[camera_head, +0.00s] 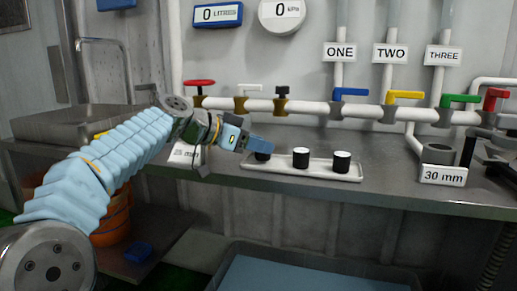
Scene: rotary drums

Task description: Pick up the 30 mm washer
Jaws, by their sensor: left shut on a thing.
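The 30 mm label (443,175) stands at the right of the steel bench, with a short grey round piece (438,153) just behind it. I cannot tell whether that piece is the washer. A white tray (285,170) lies mid-bench and holds small black cylinders with pale tops: a middle one (300,158) and a right one (342,162). My left gripper (259,147) reaches over the tray's left end. It is shut on a dark piece (262,156), which its fingers mostly hide. I cannot tell whether this piece still touches the tray. My right gripper is not in view.
Pipes with coloured valve handles run along the wall behind the bench. Another mm label (187,154) is partly hidden behind my left arm. A dark fixture (490,152) stands at the right edge. A blue-lined bin (310,275) is below the bench. The front bench strip is clear.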

